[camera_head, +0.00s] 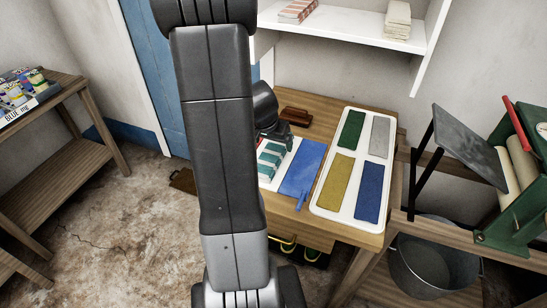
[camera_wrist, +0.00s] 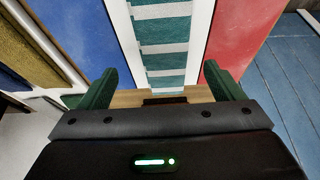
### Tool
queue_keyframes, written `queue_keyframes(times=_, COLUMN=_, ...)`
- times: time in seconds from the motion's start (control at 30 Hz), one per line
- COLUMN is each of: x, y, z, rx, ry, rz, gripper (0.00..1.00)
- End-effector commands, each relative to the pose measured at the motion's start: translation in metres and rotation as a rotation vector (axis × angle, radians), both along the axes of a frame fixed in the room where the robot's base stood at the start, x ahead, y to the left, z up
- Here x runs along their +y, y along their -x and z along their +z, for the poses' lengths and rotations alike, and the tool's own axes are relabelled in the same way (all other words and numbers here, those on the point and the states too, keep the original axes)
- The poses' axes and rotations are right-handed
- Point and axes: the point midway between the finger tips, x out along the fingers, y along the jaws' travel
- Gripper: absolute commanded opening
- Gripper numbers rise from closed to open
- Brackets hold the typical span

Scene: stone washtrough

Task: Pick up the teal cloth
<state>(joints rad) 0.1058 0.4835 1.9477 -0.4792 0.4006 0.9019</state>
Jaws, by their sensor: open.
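The teal cloth (camera_wrist: 165,50) is striped teal and white and lies on a white strip at the middle of the wrist view. It also shows in the head view (camera_head: 270,158), partly hidden behind my arm. My gripper (camera_wrist: 165,74) is open, with one dark green finger on each side of the striped cloth's line. Nothing is held between the fingers. I cannot tell how high the fingers are above the cloth. In the head view my gripper (camera_head: 279,138) is at the cloth's far end, partly hidden.
A white tray (camera_head: 347,163) holds green, grey, yellow and blue cloths. A brown block-like object (camera_head: 297,116) lies at the table's back. A shelf (camera_head: 345,27) hangs above; a green-framed wringer (camera_head: 510,180) stands right.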

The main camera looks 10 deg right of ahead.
Motion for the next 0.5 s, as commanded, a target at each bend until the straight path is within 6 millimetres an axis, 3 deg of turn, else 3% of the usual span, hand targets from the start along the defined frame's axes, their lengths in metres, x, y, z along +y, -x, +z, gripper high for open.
queue_keyframes(times=0.17, x=-0.001, y=-0.001, z=-0.009, rx=0.002, ry=0.000, rz=0.000, gripper=0.87)
queue_keyframes(times=0.5, x=-0.004, y=-0.010, z=-0.052, rx=0.002, ry=0.000, rz=-0.002, gripper=0.87)
